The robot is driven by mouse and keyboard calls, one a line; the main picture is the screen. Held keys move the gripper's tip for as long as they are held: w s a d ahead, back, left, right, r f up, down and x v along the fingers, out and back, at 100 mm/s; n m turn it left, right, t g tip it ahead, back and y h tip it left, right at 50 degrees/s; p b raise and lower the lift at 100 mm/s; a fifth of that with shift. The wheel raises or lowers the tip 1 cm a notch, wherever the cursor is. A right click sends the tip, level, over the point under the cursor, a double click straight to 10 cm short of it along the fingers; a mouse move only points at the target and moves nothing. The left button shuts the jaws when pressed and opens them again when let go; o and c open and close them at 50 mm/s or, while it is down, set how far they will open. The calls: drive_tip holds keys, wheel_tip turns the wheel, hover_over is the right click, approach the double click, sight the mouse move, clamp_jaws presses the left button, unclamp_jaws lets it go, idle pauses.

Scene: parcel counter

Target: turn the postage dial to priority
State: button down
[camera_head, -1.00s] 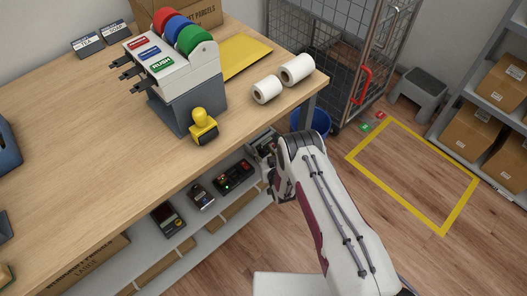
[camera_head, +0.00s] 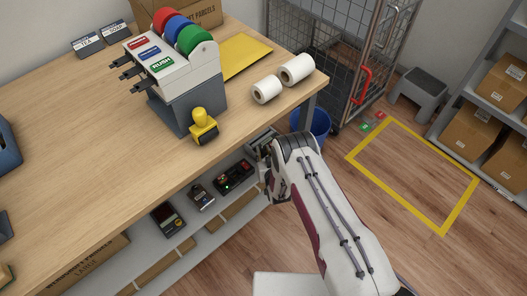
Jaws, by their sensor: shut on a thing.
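A grey device (camera_head: 262,138) on the shelf under the counter's right end shows only in part behind my gripper. My gripper (camera_head: 264,166) is at the front of this device, with its fingers small and dark in the picture. It is shut on the postage dial there. The dial itself is hidden by the gripper and wrist, so its setting and markings cannot be read.
A black device with a green light and red part (camera_head: 233,178) stands left of my gripper, then a small dark device (camera_head: 201,195) and a card terminal (camera_head: 168,219). The wooden counter (camera_head: 110,130) overhangs the shelf. A blue bin (camera_head: 318,122) stands behind my wrist.

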drive_tip(key=shift+a+r+m+t+h, duration=0.1)
drive_tip(key=shift+a+m+t+h, duration=0.05)
drive_tip(key=shift+m+h, duration=0.9)
drive_tip(key=shift+a+m+t+h, duration=0.15)
drive_tip(key=shift+m+h, duration=0.8)
drive_tip(key=shift+h, duration=0.2)
drive_tip(key=c, duration=1.8)
unclamp_jaws()
drive_tip(key=shift+s, duration=0.15)
drive_tip(key=shift+s+a+r, duration=0.1)
drive_tip(key=shift+s+r, duration=0.05)
drive_tip(key=shift+s, duration=0.4)
drive_tip(key=shift+v, duration=5.25)
drive_tip(key=shift+r, duration=0.1)
